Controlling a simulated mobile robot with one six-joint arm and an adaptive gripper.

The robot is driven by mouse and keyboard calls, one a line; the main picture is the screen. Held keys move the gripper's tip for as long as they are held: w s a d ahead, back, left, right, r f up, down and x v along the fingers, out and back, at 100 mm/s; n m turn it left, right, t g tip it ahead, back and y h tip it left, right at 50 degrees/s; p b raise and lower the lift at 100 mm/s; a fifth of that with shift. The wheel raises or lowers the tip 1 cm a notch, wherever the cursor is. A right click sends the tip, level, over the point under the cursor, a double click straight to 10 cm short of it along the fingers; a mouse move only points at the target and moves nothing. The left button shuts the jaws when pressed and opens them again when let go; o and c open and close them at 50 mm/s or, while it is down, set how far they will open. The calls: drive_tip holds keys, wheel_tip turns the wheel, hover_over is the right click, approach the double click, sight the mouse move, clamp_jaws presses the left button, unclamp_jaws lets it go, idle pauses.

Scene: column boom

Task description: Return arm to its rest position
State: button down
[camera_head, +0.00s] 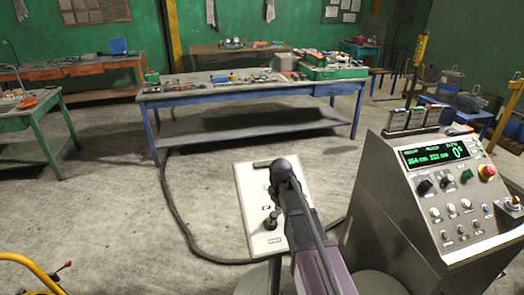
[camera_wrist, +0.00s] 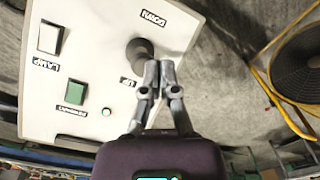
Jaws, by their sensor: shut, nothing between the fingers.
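My gripper (camera_wrist: 158,72) is shut and empty in the wrist view. Its fingertips are right beside the black lever (camera_wrist: 140,50) on the pale control panel (camera_wrist: 105,55); I cannot tell whether they touch it. In the head view, my arm reaches up from the bottom, over the right side of the same panel (camera_head: 248,188). The lever (camera_head: 270,220) shows just left of the arm. My fingers are not clearly visible there.
A grey console (camera_head: 395,205) with a lit display and red stop button (camera_head: 487,171) stands close on the right. A blue workbench (camera_head: 250,92) is behind. Yellow tubing (camera_head: 35,270) is at lower left.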

drive_tip(key=s+d+m, duration=0.3)
drive_tip(key=s+m, duration=0.1)
drive_tip(key=s, duration=0.5)
drive_tip(key=s+d+m, duration=0.3)
drive_tip(key=s+m, duration=0.1)
drive_tip(key=s, duration=0.4)
drive_tip(key=shift+s+d+f, duration=0.2)
drive_tip(key=shift+s+d, duration=0.15)
drive_tip(key=shift+s, duration=0.05)
